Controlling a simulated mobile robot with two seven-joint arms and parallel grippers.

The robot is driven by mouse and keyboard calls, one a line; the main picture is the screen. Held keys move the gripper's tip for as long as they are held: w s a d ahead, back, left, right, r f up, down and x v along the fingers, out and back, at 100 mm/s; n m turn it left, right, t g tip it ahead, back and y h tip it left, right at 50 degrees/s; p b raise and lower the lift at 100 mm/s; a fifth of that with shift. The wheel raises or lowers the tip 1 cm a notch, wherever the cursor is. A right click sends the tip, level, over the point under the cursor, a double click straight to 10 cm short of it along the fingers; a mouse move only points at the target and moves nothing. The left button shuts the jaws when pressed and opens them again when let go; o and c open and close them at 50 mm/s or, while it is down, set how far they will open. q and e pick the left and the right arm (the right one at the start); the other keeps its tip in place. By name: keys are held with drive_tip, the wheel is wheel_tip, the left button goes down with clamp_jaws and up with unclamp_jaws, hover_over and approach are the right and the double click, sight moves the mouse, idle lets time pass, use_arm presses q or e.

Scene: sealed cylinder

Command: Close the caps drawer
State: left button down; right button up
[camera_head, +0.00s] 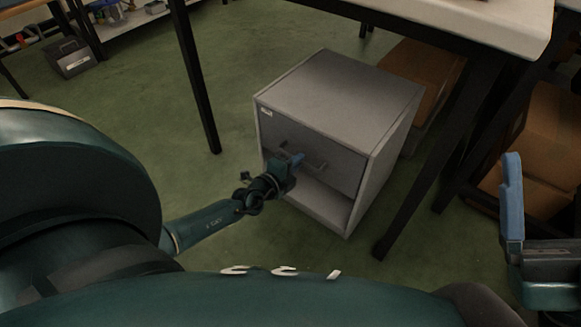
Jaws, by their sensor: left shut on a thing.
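A grey cabinet (340,88) stands on the floor under the table. Its upper front holds a drawer (340,168) with a bar handle (317,165); the drawer front looks about level with the cabinet's front. Below it is an open compartment (318,203). My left gripper (292,162) is at the left part of the handle and is shut on it. The fingers hide that end of the handle. My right gripper (513,205) is at the right edge, away from the cabinet, with one blue finger pointing up; its other finger does not show.
A white-topped table (470,22) stands over the cabinet, with dark legs (197,80) to the left and right of it. Brown cardboard boxes (540,150) lie behind and to the right. The green floor (120,120) left of the cabinet is clear.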

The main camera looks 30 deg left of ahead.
use_arm(q)
drive_tip(key=shift+w+r, duration=0.1)
drive_tip(key=shift+w, duration=0.1)
drive_tip(key=c, duration=1.5)
unclamp_jaws()
use_arm(e)
drive_tip(key=shift+w, duration=0.1)
use_arm(q)
drive_tip(key=p+v, duration=0.3)
drive_tip(key=v, duration=1)
drive_tip(key=shift+a, duration=0.1)
use_arm(e)
drive_tip(key=f+m+h, duration=0.2)
drive_tip(key=m+h, duration=0.1)
drive_tip(key=f+m+h, duration=0.2)
drive_tip(key=shift+w+a+f, duration=0.1)
drive_tip(key=shift+w+a, duration=0.1)
drive_tip(key=shift+w, duration=0.15)
